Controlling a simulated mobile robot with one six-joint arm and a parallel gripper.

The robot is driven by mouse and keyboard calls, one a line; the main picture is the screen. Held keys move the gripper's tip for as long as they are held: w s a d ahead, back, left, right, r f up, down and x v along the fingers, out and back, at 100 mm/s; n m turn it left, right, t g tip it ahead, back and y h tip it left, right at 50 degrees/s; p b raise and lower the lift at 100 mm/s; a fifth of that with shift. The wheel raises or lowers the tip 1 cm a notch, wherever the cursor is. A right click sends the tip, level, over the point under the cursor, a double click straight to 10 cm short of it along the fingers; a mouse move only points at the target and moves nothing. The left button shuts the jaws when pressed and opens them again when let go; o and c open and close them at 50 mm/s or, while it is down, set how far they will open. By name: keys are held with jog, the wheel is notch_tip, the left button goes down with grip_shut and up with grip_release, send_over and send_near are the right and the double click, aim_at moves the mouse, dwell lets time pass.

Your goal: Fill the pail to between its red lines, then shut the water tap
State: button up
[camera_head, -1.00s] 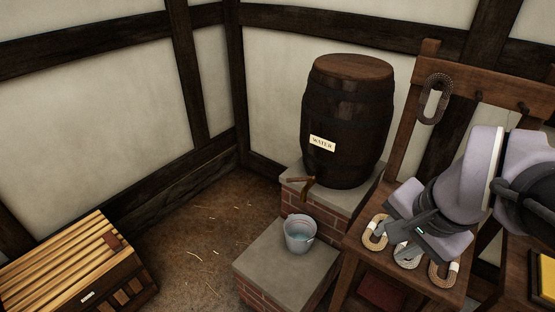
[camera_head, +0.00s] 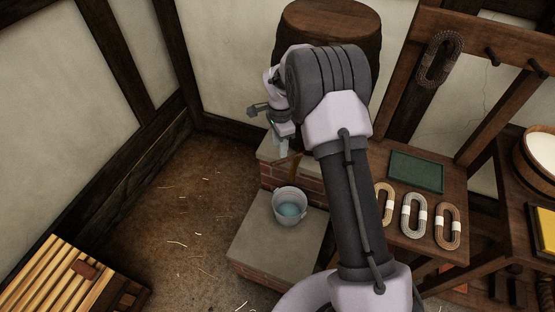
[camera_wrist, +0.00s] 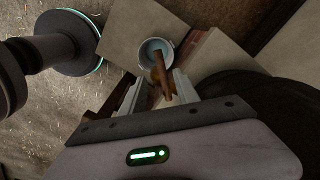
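The metal pail (camera_head: 290,208) stands upright on a low stone-topped brick step, with bluish water inside. Its red lines are too small to make out. The wooden water tap (camera_head: 294,166) juts out above and behind it, partly hidden by my arm. My gripper (camera_head: 281,148) is at the tap, above the pail. In the wrist view, my gripper (camera_wrist: 157,90) has its fingers apart, with the brown tap (camera_wrist: 161,76) showing between them and the pail (camera_wrist: 155,50) beyond. I cannot tell whether the fingers touch the tap or whether water runs.
The barrel (camera_head: 330,22) stands behind my arm, mostly hidden. A bench at right holds rope coils (camera_head: 414,214) and a green slate (camera_head: 416,171). A slatted crate (camera_head: 62,285) is at lower left. The straw-strewn floor (camera_head: 170,210) between is clear.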

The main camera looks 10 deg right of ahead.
aim_at(280, 161)
notch_tip(280, 161, down, 7)
jog(key=shift+f+b, duration=0.1)
jog(key=shift+b, duration=0.8)
jog(key=shift+c, duration=0.5)
grip_shut()
